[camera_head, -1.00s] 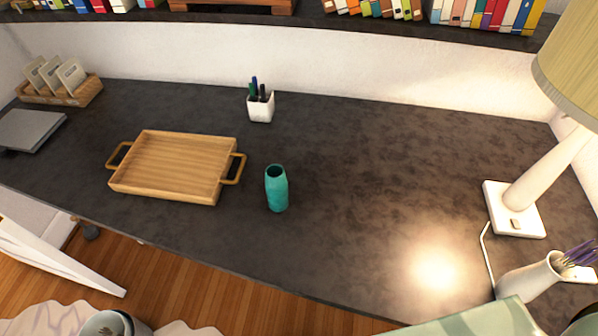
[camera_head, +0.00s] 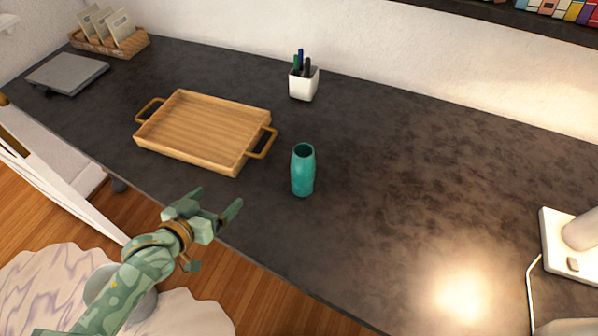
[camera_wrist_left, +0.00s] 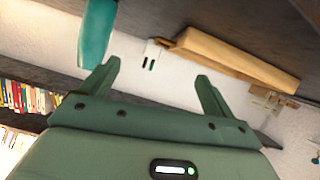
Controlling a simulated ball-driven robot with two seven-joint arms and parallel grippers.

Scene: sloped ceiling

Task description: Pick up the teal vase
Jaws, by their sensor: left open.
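The teal vase (camera_head: 302,172) stands upright on the dark desk (camera_head: 390,170), just right of the wooden tray. My left gripper (camera_head: 218,203) is open and empty near the desk's front edge, to the left of the vase and apart from it. In the left wrist view the vase (camera_wrist_left: 96,35) shows at the top left, beyond the open fingers (camera_wrist_left: 155,82), with part of it cut off by the frame. My right gripper is in neither view.
A wooden tray (camera_head: 203,129) with two handles lies left of the vase. A white pen cup (camera_head: 303,85) stands behind it. A laptop-like grey slab (camera_head: 67,73) and a card basket (camera_head: 130,45) are far left. A white lamp base (camera_head: 565,245) stands at right. The desk right of the vase is clear.

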